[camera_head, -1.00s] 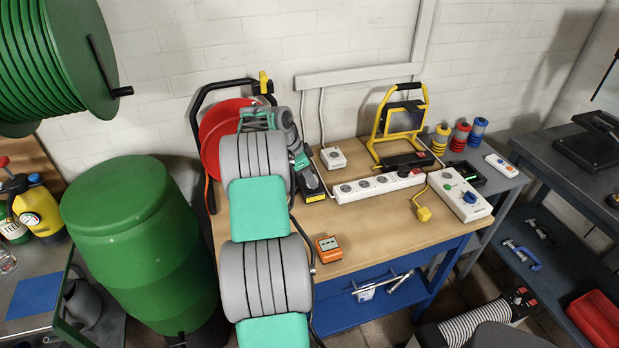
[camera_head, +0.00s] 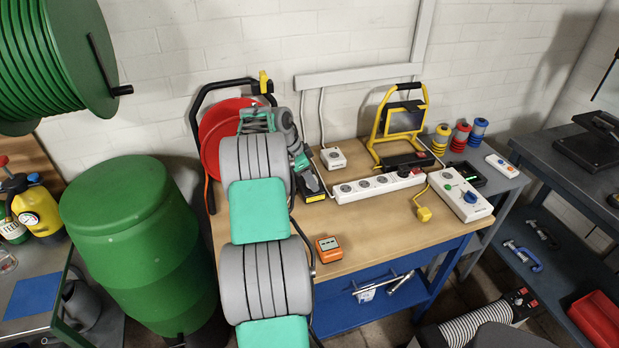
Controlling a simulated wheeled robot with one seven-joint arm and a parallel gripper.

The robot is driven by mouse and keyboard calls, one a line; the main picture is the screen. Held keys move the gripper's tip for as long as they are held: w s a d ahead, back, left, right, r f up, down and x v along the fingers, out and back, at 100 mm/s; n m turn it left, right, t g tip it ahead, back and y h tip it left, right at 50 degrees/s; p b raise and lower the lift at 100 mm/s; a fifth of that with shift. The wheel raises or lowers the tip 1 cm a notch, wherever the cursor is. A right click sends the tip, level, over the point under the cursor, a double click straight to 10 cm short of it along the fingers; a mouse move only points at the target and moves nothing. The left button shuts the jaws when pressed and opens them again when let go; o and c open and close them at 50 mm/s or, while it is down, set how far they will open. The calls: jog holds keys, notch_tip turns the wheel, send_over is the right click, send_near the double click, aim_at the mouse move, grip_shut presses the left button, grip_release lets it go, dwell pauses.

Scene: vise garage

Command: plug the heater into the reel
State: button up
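A red reel (camera_head: 212,140) on a black frame stands at the back left of the workbench, partly covered by my arm. My arm reaches up from the bottom and ends in front of the reel. No sockets on the reel are visible. A ribbed pale cylinder with a dark end box and red parts (camera_head: 480,324), perhaps the heater, is low at the bottom right, partly cut off. Its plug cannot be identified.
The wooden workbench (camera_head: 375,233) holds a white power strip (camera_head: 378,186), a yellow work light (camera_head: 401,128), a yellow plug (camera_head: 424,214), a white box with a blue knob (camera_head: 460,196) and an orange meter (camera_head: 329,249). A green barrel (camera_head: 140,240) stands left. The bench front is mostly clear.

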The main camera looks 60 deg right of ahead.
jog(key=shift+s+a+f, duration=0.15)
jog(key=shift+a+f, duration=0.05)
jog(key=shift+f, duration=0.25)
jog(key=shift+s+a+f, duration=0.1)
jog(key=shift+a+f, duration=0.05)
jog(key=shift+f, duration=0.25)
jog(key=v, duration=0.6)
jog(key=d+v, duration=0.1)
jog(key=v, duration=0.2)
jog(key=shift+r, duration=0.2)
